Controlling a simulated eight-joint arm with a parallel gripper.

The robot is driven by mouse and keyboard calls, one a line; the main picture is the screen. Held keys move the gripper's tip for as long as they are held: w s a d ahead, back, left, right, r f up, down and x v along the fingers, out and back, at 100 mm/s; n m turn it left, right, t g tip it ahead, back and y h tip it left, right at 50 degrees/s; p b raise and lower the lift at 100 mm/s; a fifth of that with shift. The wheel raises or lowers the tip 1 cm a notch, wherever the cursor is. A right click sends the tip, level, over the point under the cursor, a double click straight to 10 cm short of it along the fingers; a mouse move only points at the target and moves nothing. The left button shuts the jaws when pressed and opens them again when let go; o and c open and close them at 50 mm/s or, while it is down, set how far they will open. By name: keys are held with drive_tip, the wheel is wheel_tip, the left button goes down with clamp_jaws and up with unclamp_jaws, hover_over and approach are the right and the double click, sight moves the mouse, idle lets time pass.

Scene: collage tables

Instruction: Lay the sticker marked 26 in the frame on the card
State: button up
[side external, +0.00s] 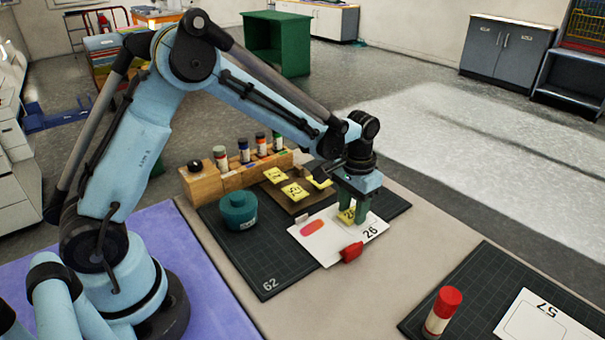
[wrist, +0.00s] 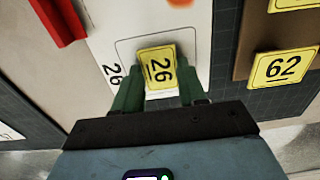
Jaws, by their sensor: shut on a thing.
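The yellow sticker marked 26 (wrist: 157,67) is between the green fingertips of my gripper (wrist: 160,92), which is shut on it. It also shows in the side view (side external: 346,216). The white card (side external: 332,246) lies on a dark mat; the wrist view shows its thin-lined frame (wrist: 122,42), with a printed 26 beside it. In the wrist view the sticker overlaps the frame's inside and sits slightly tilted. I cannot tell whether it touches the card. My fingers (side external: 354,210) hide part of the frame.
A red object (side external: 351,252) sits at the card's edge. A brown board (side external: 272,190) holds other yellow stickers, including 62 (wrist: 282,66). A teal jar (side external: 238,212) and a wooden rack of bottles (side external: 203,184) stand nearby. A second mat, right, has a red-capped bottle (side external: 442,312).

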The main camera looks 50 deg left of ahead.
idle(0.4)
drive_tip(key=o, duration=0.9)
drive_tip(key=shift+c, duration=0.2)
drive_tip(key=shift+r, duration=3.5)
drive_tip(key=shift+s+r, duration=0.2)
drive_tip(key=shift+r, duration=0.1)
drive_tip(key=s+a+r+t, duration=0.1)
drive_tip(key=s+r+t, duration=0.1)
drive_tip(key=s, duration=0.5)
drive_tip(key=s+a+r+t, duration=0.2)
drive_tip(key=s+t, duration=0.3)
drive_tip(key=s, duration=0.3)
drive_tip(key=shift+s+a+r, duration=0.15)
drive_tip(key=shift+s+r, duration=0.1)
drive_tip(key=shift+r, duration=0.4)
